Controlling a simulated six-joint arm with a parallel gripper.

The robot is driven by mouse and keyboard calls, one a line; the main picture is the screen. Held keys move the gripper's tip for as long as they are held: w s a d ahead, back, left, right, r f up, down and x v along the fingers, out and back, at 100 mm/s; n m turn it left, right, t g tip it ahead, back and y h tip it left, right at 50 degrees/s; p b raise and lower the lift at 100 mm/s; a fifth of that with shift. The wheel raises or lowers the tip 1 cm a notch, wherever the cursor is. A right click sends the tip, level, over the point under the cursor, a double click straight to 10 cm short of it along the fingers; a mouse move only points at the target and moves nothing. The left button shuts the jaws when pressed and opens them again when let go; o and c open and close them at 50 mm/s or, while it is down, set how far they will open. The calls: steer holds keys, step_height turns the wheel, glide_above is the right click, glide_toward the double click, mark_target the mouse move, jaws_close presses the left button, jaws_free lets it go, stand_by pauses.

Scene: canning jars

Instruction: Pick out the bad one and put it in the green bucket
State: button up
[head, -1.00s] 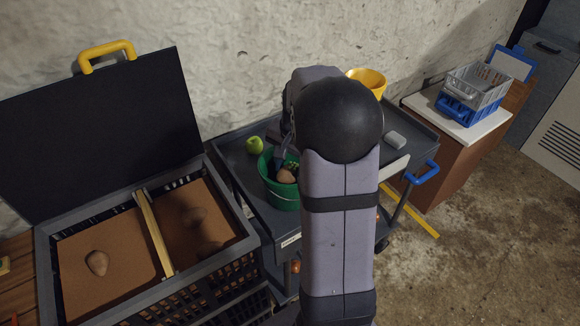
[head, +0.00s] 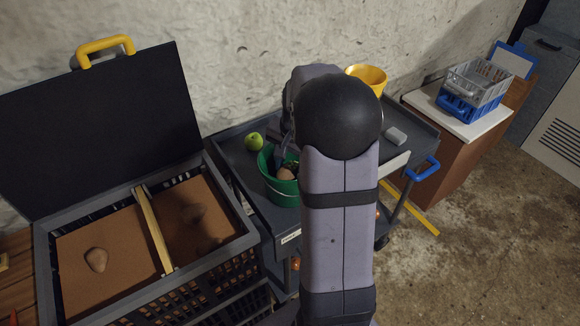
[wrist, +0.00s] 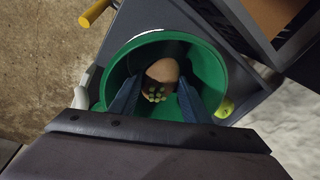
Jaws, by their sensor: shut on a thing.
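The green bucket (head: 283,193) stands on the grey cart, left of my arm in the head view. Its round inside also shows in the wrist view (wrist: 214,62). My gripper (wrist: 160,88) points down into the bucket, its two blue fingers on either side of a brown potato-like lump (wrist: 162,71). The lump has a cluster of pale green spots or sprouts. It also shows in the head view (head: 286,173), inside the bucket mouth. My gripper is shut on it. Whether it touches the bucket floor I cannot tell.
An open black crate (head: 238,243) at left has two brown-bedded compartments split by a wooden bar (head: 153,229). A brown lump (head: 96,260) lies in the left one; dim dark shapes show in the right.

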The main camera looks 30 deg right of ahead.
mark_target(290, 180)
steer(key=shift+f+b, duration=1.7)
steer(key=shift+f, duration=1.1)
stand_by(1.5)
stand_by(0.4)
steer(key=o, duration=0.8)
steer(key=shift+r, duration=0.1)
steer(key=shift+s+r, duration=0.2)
steer(key=shift+r, duration=1)
steer(key=shift+s+r, duration=0.25)
steer(key=shift+r, duration=0.9)
steer(key=shift+s+r, duration=0.2)
steer(key=shift+r, duration=1)
